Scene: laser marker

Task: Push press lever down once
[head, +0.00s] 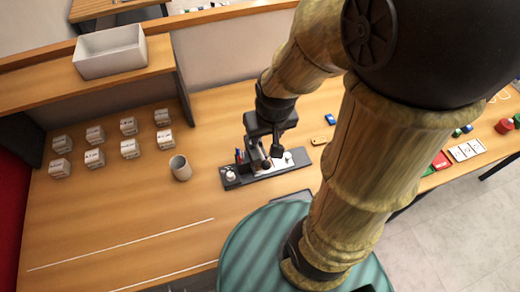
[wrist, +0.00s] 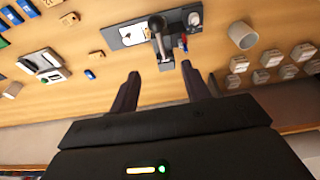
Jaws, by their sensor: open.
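The press stands on a dark base plate (head: 242,181) on the wooden table in the head view. Its base plate also shows at the top of the wrist view (wrist: 177,19). A dark upright part with a rounded black end (wrist: 157,23), apparently the press lever, rises from the plate. My gripper (wrist: 161,73) is open and empty, its two dark fingers spread apart on the near side of the press. In the head view my gripper is over the press and partly hides it, so contact cannot be told there.
A grey cup (head: 180,168) stands left of the press. Several small white boxes (head: 94,158) stand farther left. A white bin (head: 110,52) sits on the raised shelf. A tan block (head: 319,141) and a blue piece (head: 330,119) lie right of the press. The front left table is mostly clear.

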